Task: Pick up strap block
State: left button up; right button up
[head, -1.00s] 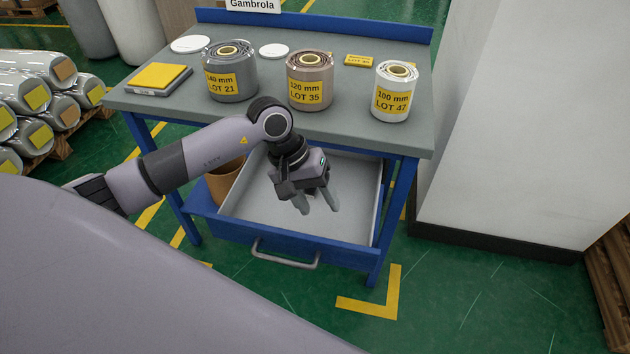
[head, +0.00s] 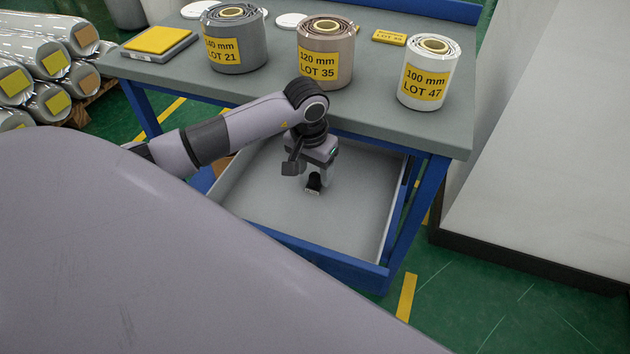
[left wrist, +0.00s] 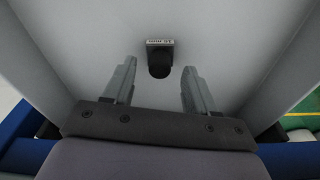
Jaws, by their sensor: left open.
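The strap block, a small black block with a pale printed label, lies in the open drawer; it shows in the head view (head: 313,184) and in the left wrist view (left wrist: 159,62). My left gripper (head: 318,180) points down inside the drawer, right at the block in the head view. In the left wrist view my left gripper (left wrist: 159,76) has its two fingers wide apart, with the block showing between and just beyond their tips. Nothing is held. My right gripper is not in view.
The grey drawer (head: 255,208) is otherwise empty, with walls around the gripper. Above it the workbench top (head: 370,112) carries three wrapped rolls: grey (head: 236,60), brown (head: 325,75) and white (head: 432,95). A large pale block (head: 555,160) stands at the right.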

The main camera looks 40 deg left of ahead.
pick_arm(q)
jog(key=shift+w+f, duration=0.2)
jog(key=shift+f, duration=0.95)
grip_shut()
